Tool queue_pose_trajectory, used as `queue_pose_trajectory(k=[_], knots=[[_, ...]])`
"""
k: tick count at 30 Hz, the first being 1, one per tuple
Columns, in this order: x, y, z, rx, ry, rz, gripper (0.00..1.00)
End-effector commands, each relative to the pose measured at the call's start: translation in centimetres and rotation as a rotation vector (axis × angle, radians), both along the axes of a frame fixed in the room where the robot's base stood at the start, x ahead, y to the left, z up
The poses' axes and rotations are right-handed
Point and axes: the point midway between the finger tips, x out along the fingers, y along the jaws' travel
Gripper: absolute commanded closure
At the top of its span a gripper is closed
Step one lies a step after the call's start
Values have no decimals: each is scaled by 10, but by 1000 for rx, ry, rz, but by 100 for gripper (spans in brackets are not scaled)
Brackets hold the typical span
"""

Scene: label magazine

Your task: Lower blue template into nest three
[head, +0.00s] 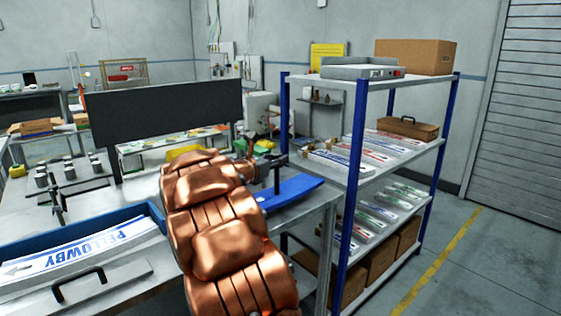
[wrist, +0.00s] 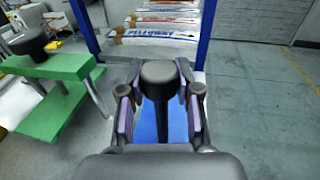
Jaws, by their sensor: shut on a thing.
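The blue template (head: 292,190) is a curved blue piece with a black upright handle. My gripper (head: 272,165) is shut on the handle, and the blue body hangs below. In the wrist view, my gripper (wrist: 160,95) has its fingers on both sides of the round black knob (wrist: 158,72), with a strip of the blue template (wrist: 149,125) below. The template shows near the bench's right edge; I cannot tell its height above the bench. My copper arm covers much of the bench, and I cannot pick out nest three.
A blue-posted shelf rack (head: 348,210) with label stacks stands right of the bench. A blue tray (head: 140,212) of labels lies at left. A dark panel (head: 165,110) stands behind. A green piece (wrist: 60,100) is left of my gripper. Floor at right is clear.

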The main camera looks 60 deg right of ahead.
Motion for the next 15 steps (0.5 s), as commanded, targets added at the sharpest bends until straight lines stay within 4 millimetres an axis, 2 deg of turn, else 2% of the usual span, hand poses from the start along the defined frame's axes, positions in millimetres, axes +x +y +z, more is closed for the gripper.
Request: queue_pose_trajectory(k=[15], knots=[[-3, 89, 7, 0, 0, 7, 100]])
